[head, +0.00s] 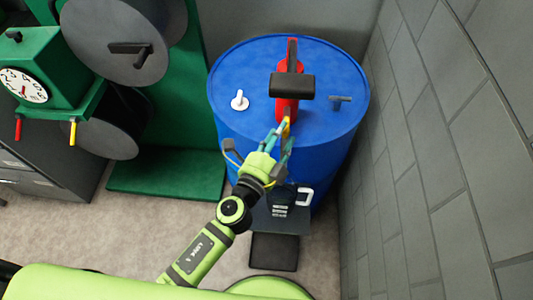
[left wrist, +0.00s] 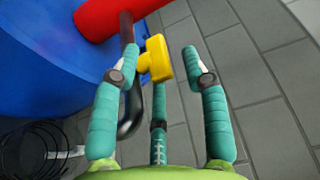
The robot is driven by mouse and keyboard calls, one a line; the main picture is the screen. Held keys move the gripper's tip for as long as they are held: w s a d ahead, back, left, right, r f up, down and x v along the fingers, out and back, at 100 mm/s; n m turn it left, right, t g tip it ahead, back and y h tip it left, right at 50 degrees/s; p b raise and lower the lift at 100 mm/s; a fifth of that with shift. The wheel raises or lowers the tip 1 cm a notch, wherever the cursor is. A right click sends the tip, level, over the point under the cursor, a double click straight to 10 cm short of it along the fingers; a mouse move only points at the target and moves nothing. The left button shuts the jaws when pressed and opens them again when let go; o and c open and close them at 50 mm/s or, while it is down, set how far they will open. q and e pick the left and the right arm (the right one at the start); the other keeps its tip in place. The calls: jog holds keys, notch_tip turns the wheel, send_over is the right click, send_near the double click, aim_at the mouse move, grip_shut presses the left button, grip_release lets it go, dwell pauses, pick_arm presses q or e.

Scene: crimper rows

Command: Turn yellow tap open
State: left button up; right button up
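The yellow tap (head: 286,127) is on the front of the red pump (head: 287,107), which stands on top of the blue barrel (head: 235,82). In the left wrist view, the yellow tap (left wrist: 157,58) lies between the teal fingertips of my left gripper (left wrist: 158,62), closer to the left finger. A gap shows between the tap and the right finger; I cannot tell whether the left finger touches it. My left gripper (head: 278,138) is open in front of the pump and partly hides the tap in the head view. My right gripper is not in view.
A black curved spout (left wrist: 132,105) passes behind the left finger. A white cap (head: 239,100) and a grey fitting (head: 341,99) are on the barrel top. A grey block wall (head: 440,150) stands close on the right. Green machinery (head: 50,60) stands left, with open floor in front.

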pick_arm(q)
jog(key=v, duration=0.9)
jog(key=shift+a, duration=0.3)
jog(key=shift+s, duration=0.15)
